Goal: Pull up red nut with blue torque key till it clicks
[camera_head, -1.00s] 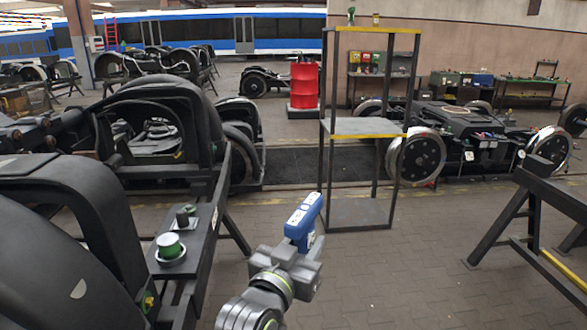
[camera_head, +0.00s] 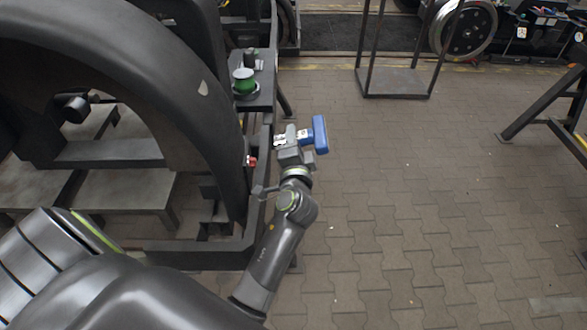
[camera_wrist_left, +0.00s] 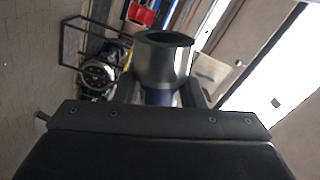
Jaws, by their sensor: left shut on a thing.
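The red nut (camera_head: 252,161) shows as a small red spot on the side of the black bogie frame, left of my left gripper. My left gripper (camera_head: 300,144) is shut on the blue torque key (camera_head: 320,136), beside the frame rail and apart from the nut. The key's blue end sticks out on the right of the gripper. In the left wrist view, its silver socket (camera_wrist_left: 164,62) stands up between the fingers, with a blue part (camera_wrist_left: 160,97) below it. The nut cannot be made out there. My right gripper is not in view.
The large black curved cover (camera_head: 150,70) and its frame fill the left. A green-topped container (camera_head: 244,82) stands on a ledge beyond the gripper. A metal rack (camera_head: 392,84) stands at the back.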

